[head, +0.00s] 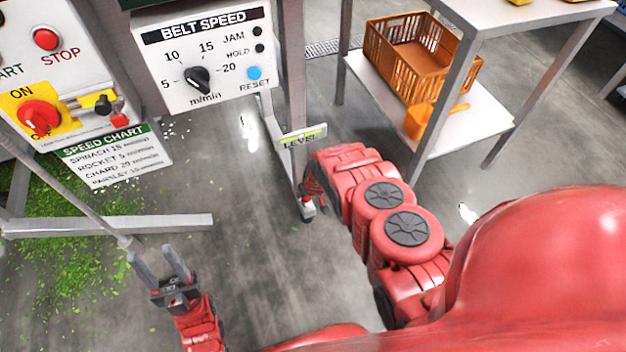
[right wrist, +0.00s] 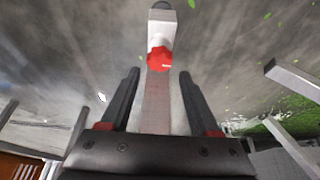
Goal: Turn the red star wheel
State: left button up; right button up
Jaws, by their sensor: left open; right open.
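The red star wheel (right wrist: 159,58) sits on a pale fitting low on a grey machine leg (right wrist: 156,105), in the right wrist view. My right gripper (right wrist: 159,76) is open, its two dark fingers on either side of the leg and pointing toward the wheel. The wheel appears just beyond the fingertips, centred between them; contact cannot be made out. In the head view the wheel is a small red spot (head: 306,199) at the leg's foot, below the LEVEL label (head: 303,138), with my right gripper close beside it. My left gripper (head: 163,262) is open and empty at lower left.
A control panel (head: 205,90) with a BELT SPEED dial hangs above. A horizontal grey bar (head: 130,226) crosses near my left gripper. A steel table (head: 450,135) with an orange crate (head: 470,75) stands right. Green leaves litter the left floor.

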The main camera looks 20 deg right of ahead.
jog(key=p+v, duration=1)
jog(key=v, duration=0.2)
jog(key=shift+s+r, duration=0.15)
jog(key=shift+r, duration=0.15)
jog(key=shift+f, duration=0.1)
